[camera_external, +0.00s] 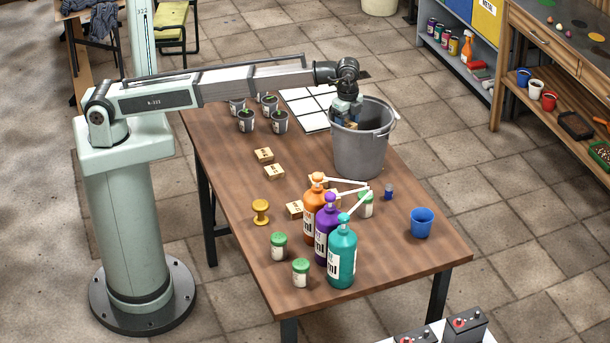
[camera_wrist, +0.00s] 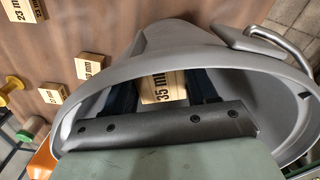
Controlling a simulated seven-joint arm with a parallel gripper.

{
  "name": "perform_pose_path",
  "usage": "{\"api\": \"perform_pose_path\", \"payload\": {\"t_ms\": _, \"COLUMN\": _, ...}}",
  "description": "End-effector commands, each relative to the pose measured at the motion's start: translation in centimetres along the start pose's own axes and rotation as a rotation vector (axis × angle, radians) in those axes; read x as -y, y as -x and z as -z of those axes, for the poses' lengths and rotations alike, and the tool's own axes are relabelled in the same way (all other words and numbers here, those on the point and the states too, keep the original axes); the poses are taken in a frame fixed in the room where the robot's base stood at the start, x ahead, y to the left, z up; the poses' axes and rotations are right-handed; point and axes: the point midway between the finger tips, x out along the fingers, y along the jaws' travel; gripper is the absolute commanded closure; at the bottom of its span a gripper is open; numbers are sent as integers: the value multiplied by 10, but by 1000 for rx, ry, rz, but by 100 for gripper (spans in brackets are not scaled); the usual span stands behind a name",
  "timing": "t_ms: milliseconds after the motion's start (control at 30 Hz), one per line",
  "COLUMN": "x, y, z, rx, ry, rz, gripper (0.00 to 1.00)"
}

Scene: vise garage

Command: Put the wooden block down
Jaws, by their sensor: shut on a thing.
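My gripper (camera_external: 347,112) points down into the mouth of a grey metal bucket (camera_external: 360,158), which stands upright on the table. The gripper is shut on a wooden block (camera_wrist: 160,85) marked "35 mm", held between its two dark fingers. In the external view only a small part of this block shows behind the bucket's near rim. The wrist view shows the bucket's rim and inner wall (camera_wrist: 270,100) around the block and fingers. How far the block is above the bucket's floor cannot be told.
Other wooden blocks lie left of the bucket: two at mid table (camera_external: 264,155) (camera_external: 274,171) and one (camera_external: 294,209) by the pump bottles (camera_external: 341,252). Potted seedlings (camera_external: 246,121) and a white panel (camera_external: 310,107) are at the back. A blue cup (camera_external: 421,222) stands front right.

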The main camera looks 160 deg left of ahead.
Motion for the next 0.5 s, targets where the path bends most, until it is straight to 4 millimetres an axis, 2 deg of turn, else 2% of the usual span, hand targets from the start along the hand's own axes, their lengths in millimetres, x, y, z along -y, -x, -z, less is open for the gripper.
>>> {"api": "perform_pose_path", "payload": {"t_ms": 500, "x": 0, "y": -11, "z": 0, "rx": 0, "ry": 0, "rz": 0, "gripper": 73}}
